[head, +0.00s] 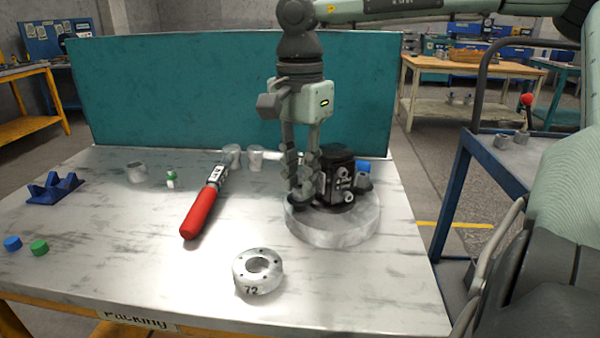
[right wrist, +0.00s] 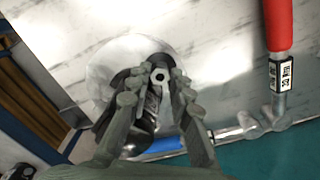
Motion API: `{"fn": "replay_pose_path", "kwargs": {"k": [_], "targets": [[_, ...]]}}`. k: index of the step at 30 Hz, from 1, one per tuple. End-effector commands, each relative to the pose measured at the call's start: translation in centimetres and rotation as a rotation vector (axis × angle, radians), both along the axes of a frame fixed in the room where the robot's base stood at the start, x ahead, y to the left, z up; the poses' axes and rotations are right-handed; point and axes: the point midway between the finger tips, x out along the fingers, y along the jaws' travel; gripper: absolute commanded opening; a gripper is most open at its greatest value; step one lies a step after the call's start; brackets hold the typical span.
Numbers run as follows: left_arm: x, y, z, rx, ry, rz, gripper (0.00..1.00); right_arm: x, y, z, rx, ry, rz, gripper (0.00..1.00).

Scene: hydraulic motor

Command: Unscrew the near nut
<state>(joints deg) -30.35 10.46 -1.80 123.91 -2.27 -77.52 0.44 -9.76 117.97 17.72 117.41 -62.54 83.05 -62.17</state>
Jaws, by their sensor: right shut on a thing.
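The black hydraulic motor (head: 340,172) stands on a round grey base (head: 335,228) at the right of the table. My right gripper (head: 307,188) points down at the left side of the motor. In the right wrist view a light nut with a dark hole (right wrist: 160,75) sits between the fingertips (right wrist: 153,84), and the gripper is shut on it. In the head view the fingers hide this nut. My left gripper is in neither view.
A torque wrench with a red handle (head: 200,211) lies left of the motor. A grey ring marked 72 (head: 258,272) lies near the front edge. A blue V-shaped holder (head: 54,189) and blue and green caps (head: 39,247) are at left. A teal panel (head: 180,95) closes the back.

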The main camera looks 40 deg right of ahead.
Motion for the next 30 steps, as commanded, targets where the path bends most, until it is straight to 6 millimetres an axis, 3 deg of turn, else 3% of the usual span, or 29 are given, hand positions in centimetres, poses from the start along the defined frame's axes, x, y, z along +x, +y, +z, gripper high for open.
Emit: {"fn": "replay_pose_path", "kwargs": {"k": [1,2,4,16,27,30], "targets": [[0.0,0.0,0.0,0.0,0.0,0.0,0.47,0.0,0.0,0.0,0.0,0.0,-0.001,0.0],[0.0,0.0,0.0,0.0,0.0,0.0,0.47,0.0,0.0,0.0,0.0,0.0,-0.001,0.23],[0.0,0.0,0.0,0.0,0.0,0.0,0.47,0.0,0.0,0.0,0.0,0.0,-0.002,0.29],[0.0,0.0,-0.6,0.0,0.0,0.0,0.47,0.0,0.0,-0.2,-0.002,-0.001,-0.058,0.29],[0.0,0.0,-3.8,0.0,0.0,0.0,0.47,0.0,-0.1,-0.3,-0.003,-0.002,-0.754,0.29],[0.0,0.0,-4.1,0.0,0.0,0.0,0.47,0.0,0.0,-0.1,-0.002,-0.002,-0.867,0.29]]}}
